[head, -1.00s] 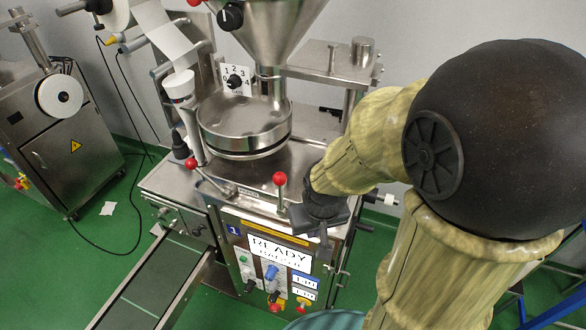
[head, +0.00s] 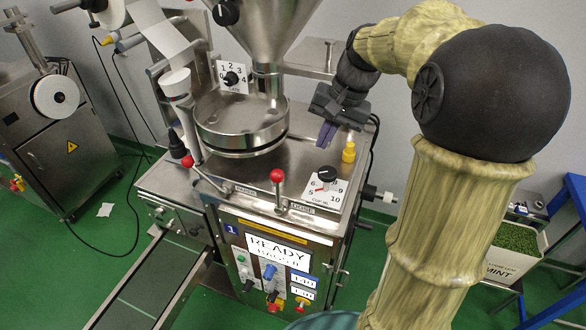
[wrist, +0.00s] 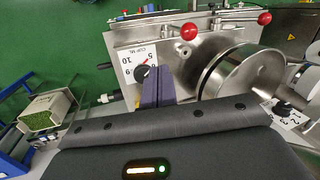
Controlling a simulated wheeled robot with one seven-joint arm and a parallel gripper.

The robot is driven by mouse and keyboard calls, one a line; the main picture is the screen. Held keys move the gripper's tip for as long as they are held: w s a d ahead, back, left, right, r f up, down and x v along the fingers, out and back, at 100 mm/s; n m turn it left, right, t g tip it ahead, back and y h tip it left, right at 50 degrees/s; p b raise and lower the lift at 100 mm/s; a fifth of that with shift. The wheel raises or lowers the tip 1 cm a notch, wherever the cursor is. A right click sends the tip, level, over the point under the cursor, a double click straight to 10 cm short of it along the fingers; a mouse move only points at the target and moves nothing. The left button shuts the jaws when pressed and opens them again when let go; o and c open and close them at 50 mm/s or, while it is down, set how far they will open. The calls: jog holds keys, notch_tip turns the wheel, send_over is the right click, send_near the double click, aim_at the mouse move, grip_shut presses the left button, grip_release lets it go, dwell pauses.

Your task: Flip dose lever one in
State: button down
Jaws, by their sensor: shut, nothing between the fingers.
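The dose lever (head: 279,190), a metal rod with a red knob, stands upright at the front edge of machine 1, beside the DOSE label (head: 303,208). Its red knob also shows in the wrist view (wrist: 189,32). My gripper (head: 324,138) is above the machine top, behind and to the right of the lever, apart from it. Its purple fingers (wrist: 158,86) are together and hold nothing. In the wrist view they are below the knob, over the machine top.
A second red-knobbed lever (head: 188,162) leans left of the round pan (head: 243,135). A cup dial (head: 327,174) and a yellow bottle (head: 348,152) are near my gripper. The hopper (head: 270,30) rises behind. The panel (head: 276,250) reads READY.

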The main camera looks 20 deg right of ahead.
jog(key=shift+f, duration=0.1)
jog(key=w+a+f+p, duration=0.2)
jog(key=a+f, duration=0.4)
jog(key=f, duration=0.4)
jog(key=shift+w+a+f+p, duration=0.15)
jog(key=shift+w+a+p, duration=0.15)
jog(key=shift+p, duration=0.55)
jog(key=shift+d, duration=0.1)
jog(key=shift+w, duration=0.15)
